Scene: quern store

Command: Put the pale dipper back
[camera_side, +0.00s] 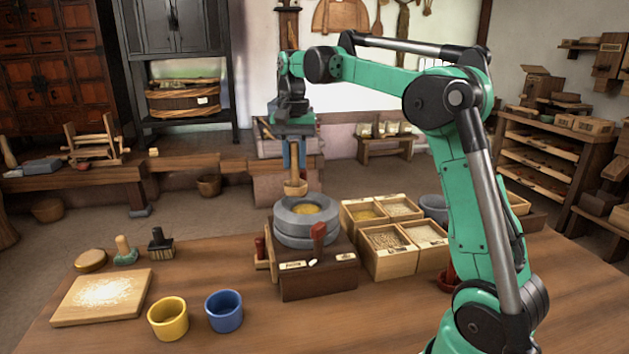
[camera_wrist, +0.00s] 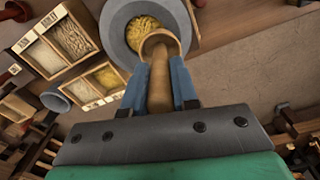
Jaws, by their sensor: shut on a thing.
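My gripper (camera_side: 294,155) has blue fingers and is shut on the handle of the pale dipper (camera_side: 296,187). The dipper hangs upright, bowl down, over the grey stone quern (camera_side: 304,238). In the wrist view the dipper (camera_wrist: 160,75) stands between my fingers (camera_wrist: 157,88), its round bowl overlapping the quern's rim (camera_wrist: 113,22) and the yellow grain (camera_wrist: 140,32). Whether the bowl holds anything is unclear. The quern sits on a dark wooden stand (camera_side: 318,282) with pale labels.
Wooden grain boxes (camera_side: 392,264) stand right of the quern, with a grey pot (camera_side: 434,207) behind. A yellow cup (camera_side: 168,318), blue cup (camera_side: 224,312), floury board (camera_side: 102,297) and brush (camera_side: 160,245) are left.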

